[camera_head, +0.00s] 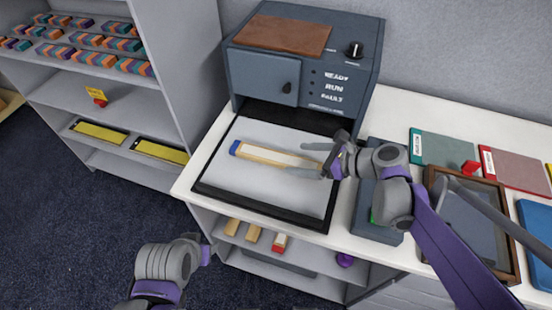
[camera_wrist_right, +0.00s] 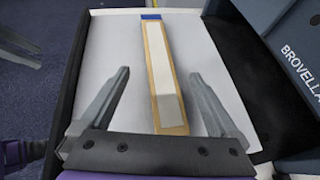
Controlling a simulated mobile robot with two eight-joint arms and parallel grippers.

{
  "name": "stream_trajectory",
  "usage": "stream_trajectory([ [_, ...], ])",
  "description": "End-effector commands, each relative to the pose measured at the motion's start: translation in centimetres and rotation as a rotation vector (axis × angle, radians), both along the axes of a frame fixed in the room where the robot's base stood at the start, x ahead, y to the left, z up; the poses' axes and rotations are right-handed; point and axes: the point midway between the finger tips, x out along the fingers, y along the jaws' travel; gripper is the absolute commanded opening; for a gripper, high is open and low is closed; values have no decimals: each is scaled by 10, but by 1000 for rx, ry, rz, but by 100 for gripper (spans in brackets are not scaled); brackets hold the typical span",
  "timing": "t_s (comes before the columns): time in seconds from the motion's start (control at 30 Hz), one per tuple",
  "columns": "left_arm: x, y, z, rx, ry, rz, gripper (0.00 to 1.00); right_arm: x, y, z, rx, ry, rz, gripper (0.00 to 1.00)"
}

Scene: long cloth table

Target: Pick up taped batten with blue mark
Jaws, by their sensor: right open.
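The taped batten (camera_head: 265,154) is a wooden strip with a white band along its top and a blue mark at its left end. It lies on the pale tray (camera_head: 226,180) in front of the dark machine. In the right wrist view the batten (camera_wrist_right: 160,75) runs between my fingers, its blue end far away. My right gripper (camera_head: 305,160) is open at the batten's right end; the wrist view shows its fingers (camera_wrist_right: 155,98) apart on either side, not visibly touching it. My left arm's end (camera_head: 208,253) is low at the table's front, its fingers not clearly shown.
The machine (camera_head: 305,65) stands behind the tray. A dark box (camera_head: 372,220), a framed panel (camera_head: 480,230) and coloured folders (camera_head: 440,148) lie to the right. Wooden blocks (camera_head: 253,233) sit on the shelf below. A shelf unit (camera_head: 85,95) stands left.

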Motion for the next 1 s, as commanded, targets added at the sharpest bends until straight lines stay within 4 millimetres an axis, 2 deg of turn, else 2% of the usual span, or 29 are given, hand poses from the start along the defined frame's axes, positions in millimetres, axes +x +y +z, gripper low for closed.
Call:
stream_trajectory([
  [0.1, 0, 0, -1, 0, 0, 0, 50, 7, 13, -8, 0, 0, 1, 96],
  [0.27, 0, 0, -1, 0, 0, 0, 50, 12, 21, -13, -1, 0, -1, 96],
  [0.6, 0, 0, -1, 0, 0, 0, 50, 28, 57, -34, -2, 0, -2, 96],
  [0.87, 0, 0, -1, 0, 0, 0, 50, 30, 60, -36, -2, 0, -4, 96],
  [0.9, 0, 0, -1, 0, 0, 0, 50, 30, 60, -36, -2, 0, -4, 95],
  [1.0, 0, 0, -1, 0, 0, 0, 50, 30, 60, -36, -2, 0, -4, 77],
])
